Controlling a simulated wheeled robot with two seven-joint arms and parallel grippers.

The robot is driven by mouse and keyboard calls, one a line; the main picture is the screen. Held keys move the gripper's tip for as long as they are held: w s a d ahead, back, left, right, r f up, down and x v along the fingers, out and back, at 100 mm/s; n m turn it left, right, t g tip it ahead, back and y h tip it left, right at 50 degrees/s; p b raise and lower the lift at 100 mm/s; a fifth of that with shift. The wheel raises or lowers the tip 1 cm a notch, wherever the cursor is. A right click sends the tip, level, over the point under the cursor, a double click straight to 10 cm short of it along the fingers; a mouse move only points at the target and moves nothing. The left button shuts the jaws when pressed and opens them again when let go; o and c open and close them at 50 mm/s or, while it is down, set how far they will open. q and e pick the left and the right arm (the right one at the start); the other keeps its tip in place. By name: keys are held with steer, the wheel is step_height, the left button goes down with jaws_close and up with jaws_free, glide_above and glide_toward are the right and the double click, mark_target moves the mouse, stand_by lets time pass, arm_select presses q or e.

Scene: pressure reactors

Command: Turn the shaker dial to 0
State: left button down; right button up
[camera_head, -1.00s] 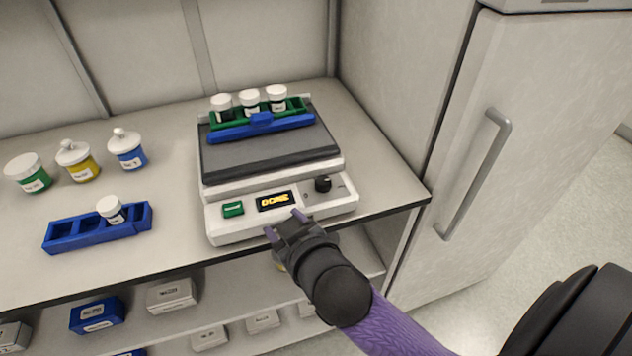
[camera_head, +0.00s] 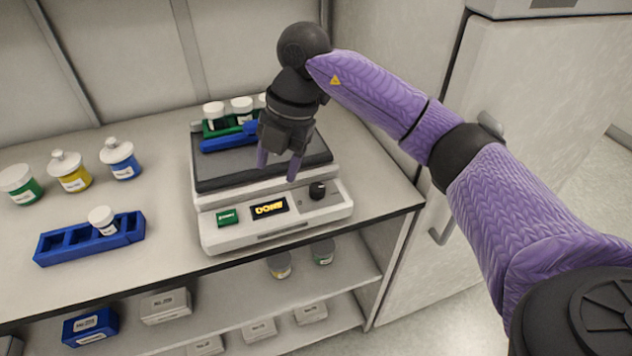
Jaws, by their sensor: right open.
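The shaker (camera_head: 205,235) is a white machine on the bench with a dark grey platform. Its front panel has a green button (camera_head: 227,217), a display (camera_head: 269,208) reading "DONE" in yellow, and a black round dial (camera_head: 317,190) at the right. My right gripper (camera_head: 279,170) points down above the shaker, its two purple fingers apart with nothing between them. It is above and to the left of the dial in the picture and not touching it. It partly hides the platform and the rack on it. The dial's setting is too small to read. My left gripper is not in view.
A green rack with white-capped vials and a blue bar (camera_head: 225,143) sits on the platform. Several jars and a blue rack (camera_head: 90,238) with one vial stand at left. A tall cabinet with a handle stands at right.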

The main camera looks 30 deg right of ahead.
mark_target(316, 187)
steer(key=d+r+m+h, duration=0.2)
steer(key=d+h, duration=0.1)
steer(key=d, duration=0.3)
steer(key=shift+g, duration=0.4)
steer(key=f+b, duration=0.1)
steer(key=f, duration=0.2)
steer(key=f+b, duration=0.1)
steer(key=f, duration=0.2)
steer(key=s+f+b, duration=0.1)
steer(key=f, duration=0.2)
steer(key=shift+d+f, duration=0.15)
steer(key=c, duration=0.6)
jaws_close()
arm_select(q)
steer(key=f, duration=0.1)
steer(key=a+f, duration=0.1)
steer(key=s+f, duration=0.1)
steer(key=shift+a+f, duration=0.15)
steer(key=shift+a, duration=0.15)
